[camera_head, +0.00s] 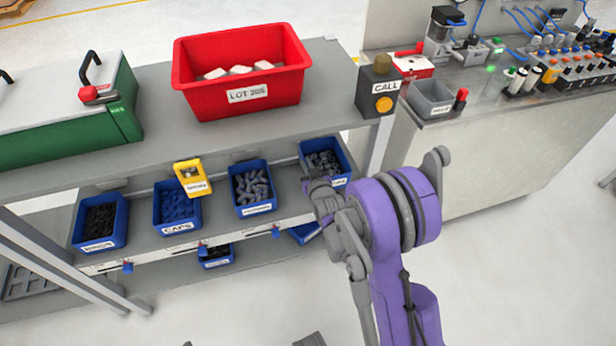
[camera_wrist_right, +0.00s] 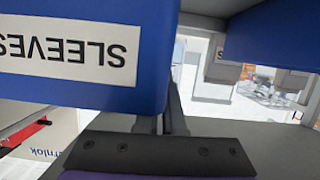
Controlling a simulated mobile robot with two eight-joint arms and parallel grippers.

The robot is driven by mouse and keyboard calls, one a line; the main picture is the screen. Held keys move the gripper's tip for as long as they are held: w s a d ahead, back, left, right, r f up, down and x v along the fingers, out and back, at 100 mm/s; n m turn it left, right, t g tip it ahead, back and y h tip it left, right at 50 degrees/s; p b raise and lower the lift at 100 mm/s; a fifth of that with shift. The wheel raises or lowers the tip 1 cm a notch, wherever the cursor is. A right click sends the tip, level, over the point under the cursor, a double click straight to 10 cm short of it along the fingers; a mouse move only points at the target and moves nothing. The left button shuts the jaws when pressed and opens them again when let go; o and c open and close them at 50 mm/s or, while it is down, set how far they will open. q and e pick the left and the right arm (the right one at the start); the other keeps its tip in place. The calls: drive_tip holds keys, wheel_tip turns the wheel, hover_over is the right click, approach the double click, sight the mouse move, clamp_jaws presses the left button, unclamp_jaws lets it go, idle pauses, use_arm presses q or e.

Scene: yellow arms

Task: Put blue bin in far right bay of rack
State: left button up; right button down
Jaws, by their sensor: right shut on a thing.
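The blue bin (camera_head: 343,160) holds dark grey parts and is at the right end of the rack's middle shelf (camera_head: 286,180). My right gripper (camera_head: 318,186), on a purple arm, is shut on its front left side. In the right wrist view, the bin's blue wall (camera_wrist_right: 145,50) and upside-down SLEEVES label fill the upper left, with the gripper fingers (camera_wrist_right: 172,115) close beside it. Whether the bin rests on the shelf or hangs just above it is hidden. My left gripper is not clearly in view.
Other blue bins, including the CAPS bin (camera_head: 177,206), stand to the left on the same shelf. A red LOT bin (camera_head: 241,75) is on the top shelf. A rack post (camera_head: 380,147) stands to the right.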

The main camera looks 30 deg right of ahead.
drive_tip(key=shift+f+b, duration=0.5)
drive_tip(key=shift+f, duration=1.55)
drive_tip(key=shift+f, duration=0.15)
drive_tip(key=c, duration=1)
unclamp_jaws()
drive_tip(key=shift+c, duration=0.2)
drive_tip(key=shift+s+r, duration=0.15)
drive_tip(key=shift+r, duration=0.05)
drive_tip(key=s+a+r+g+y, duration=0.1)
drive_tip(key=s+a+r+g, duration=0.2)
drive_tip(key=s, duration=0.8)
drive_tip(key=s+a+r+n+g+y, duration=0.1)
drive_tip(key=s+a+r+g, duration=0.1)
drive_tip(key=s+a, duration=0.5)
drive_tip(key=s+a+r+n+g+y, duration=0.1)
drive_tip(key=s+a+r+g, duration=0.2)
drive_tip(key=s, duration=1.2)
drive_tip(key=shift+a+r+g+y, duration=0.35)
drive_tip(key=shift+a+g, duration=0.45)
drive_tip(key=shift+a, duration=0.35)
